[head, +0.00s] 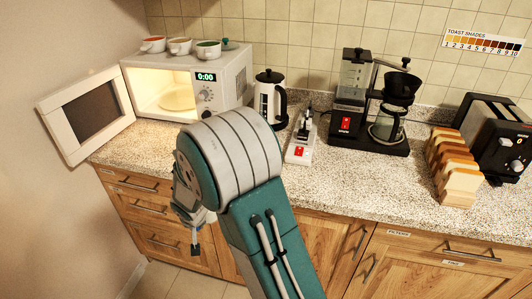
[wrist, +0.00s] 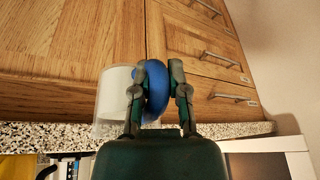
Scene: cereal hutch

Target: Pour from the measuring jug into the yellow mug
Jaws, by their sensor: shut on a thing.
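In the wrist view my gripper (wrist: 158,82) is shut on the blue handle of the measuring jug (wrist: 113,92). The jug is a clear cylinder with pale, whitish contents, seen beside the left finger. It is held in front of the wooden drawers, near the counter's edge. In the head view my arm hides the jug and most of the gripper. I cannot pick out a yellow mug for certain. Three small cups stand on the microwave: one with a red inside (head: 153,44), one in the middle (head: 179,46), one with a green inside (head: 208,49).
The microwave (head: 232,75) is lit, its door (head: 88,115) swung open to the left. A kettle (head: 268,100), a white switch unit (head: 301,145), a coffee maker (head: 352,105), a bread rack (head: 452,168) and a toaster (head: 492,135) stand along the speckled counter (head: 345,185). Its front middle is clear.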

